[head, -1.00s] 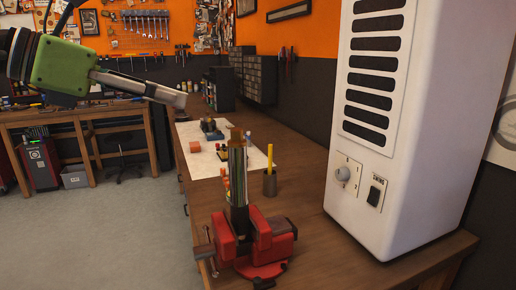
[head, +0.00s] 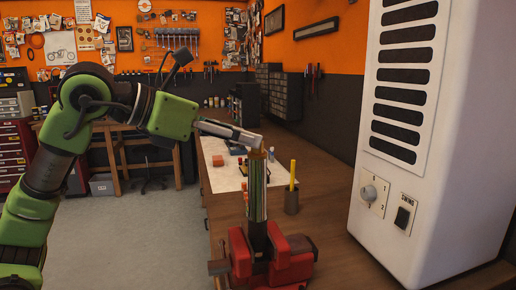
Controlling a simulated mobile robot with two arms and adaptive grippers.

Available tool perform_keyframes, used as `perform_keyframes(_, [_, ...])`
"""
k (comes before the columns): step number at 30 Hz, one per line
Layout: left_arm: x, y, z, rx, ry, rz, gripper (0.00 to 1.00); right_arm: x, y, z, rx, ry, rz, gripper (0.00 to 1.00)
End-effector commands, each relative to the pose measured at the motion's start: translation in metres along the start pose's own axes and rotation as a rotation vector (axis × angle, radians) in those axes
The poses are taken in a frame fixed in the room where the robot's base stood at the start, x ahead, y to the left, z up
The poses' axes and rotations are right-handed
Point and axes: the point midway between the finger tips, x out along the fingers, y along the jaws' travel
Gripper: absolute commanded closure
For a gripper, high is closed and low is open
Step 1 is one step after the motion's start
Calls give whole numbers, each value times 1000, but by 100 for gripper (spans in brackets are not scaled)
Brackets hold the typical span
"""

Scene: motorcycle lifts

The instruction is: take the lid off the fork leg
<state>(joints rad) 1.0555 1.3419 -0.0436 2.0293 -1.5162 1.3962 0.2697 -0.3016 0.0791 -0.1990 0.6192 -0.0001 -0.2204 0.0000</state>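The fork leg (head: 257,192) is a dark upright tube with pale streaks, held in a red vise (head: 270,260) on the wooden bench. Its lid (head: 257,154) is a small brownish cap at the top of the tube. My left gripper (head: 250,138) reaches in from the left, with its grey fingers just above the lid and overlapping its top edge in the picture. I cannot tell whether they touch it, or whether the fingers are apart. My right gripper is not in view.
A large white heater-like cabinet (head: 427,150) stands on the bench at the right. A pencil cup (head: 292,203) with a yellow pencil stands behind the vise. A white sheet (head: 222,175) with small items lies farther back. Bare bench top lies between vise and cabinet.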

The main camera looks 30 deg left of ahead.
Motion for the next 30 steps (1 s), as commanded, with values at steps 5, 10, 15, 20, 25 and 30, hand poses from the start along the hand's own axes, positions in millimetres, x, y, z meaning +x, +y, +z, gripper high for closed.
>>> perform_keyframes(5, [24,-1,-7,-1,3,-4,63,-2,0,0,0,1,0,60])
perform_keyframes(10, [45,0,-7,-1,1,-2,63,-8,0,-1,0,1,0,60])
perform_keyframes(15, [50,0,-8,0,-1,0,63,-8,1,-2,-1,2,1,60])
perform_keyframes(20, [50,0,-8,0,0,0,71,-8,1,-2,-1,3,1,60])
perform_keyframes(25, [50,0,-8,-1,2,0,100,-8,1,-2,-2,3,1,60])
perform_keyframes(30, [51,0,-10,-1,6,-1,100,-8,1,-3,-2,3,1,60])
